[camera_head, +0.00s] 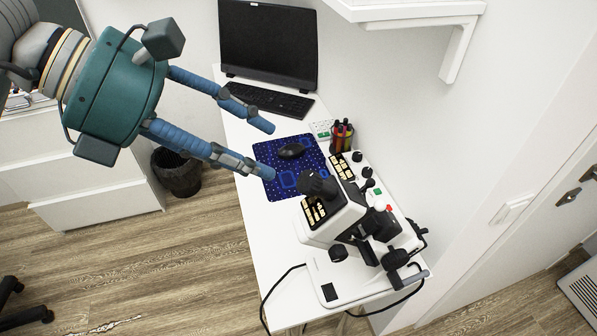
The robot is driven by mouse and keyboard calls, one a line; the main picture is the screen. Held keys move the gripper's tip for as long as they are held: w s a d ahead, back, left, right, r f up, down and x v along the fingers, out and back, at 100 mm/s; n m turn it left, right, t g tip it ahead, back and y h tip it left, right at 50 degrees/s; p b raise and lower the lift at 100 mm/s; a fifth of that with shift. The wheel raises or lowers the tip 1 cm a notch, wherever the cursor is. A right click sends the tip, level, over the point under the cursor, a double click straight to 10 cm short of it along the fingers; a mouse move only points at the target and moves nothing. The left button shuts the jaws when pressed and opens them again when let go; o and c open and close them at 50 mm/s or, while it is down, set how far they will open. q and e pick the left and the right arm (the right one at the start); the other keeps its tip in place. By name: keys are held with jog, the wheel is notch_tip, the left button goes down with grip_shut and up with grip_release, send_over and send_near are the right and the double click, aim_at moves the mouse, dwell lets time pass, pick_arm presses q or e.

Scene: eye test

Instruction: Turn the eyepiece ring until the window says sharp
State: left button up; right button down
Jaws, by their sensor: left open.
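A white and black optical instrument (335,225) stands near the front end of the white desk. A black round part (318,184) sticks up from its top and looks like the eyepiece; I cannot make out the ring separately. A small dark square (329,291) on its base may be the window, but I can read no word on it. My left gripper (264,149) is open and empty, its blue fingers spread over the desk. Its lower fingertip is left of the black part and appears apart from it. My right gripper is not in view.
A monitor (268,45), keyboard (270,98), blue mouse pad (270,186) with a mouse (291,151), and pen cup (342,136) occupy the desk (262,240). A shelf (405,10) overhangs on the right. A bin (176,173) stands on the floor. A black cable hangs off the desk.

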aim_at(305, 181)
pick_arm(q)
jog(key=p+x, duration=0.1)
jog(key=x, duration=0.4)
jog(key=p+x, duration=0.1)
jog(key=x, duration=0.4)
jog(key=shift+w+f, duration=0.2)
jog(key=shift+f, duration=0.25)
jog(key=c, duration=1.1)
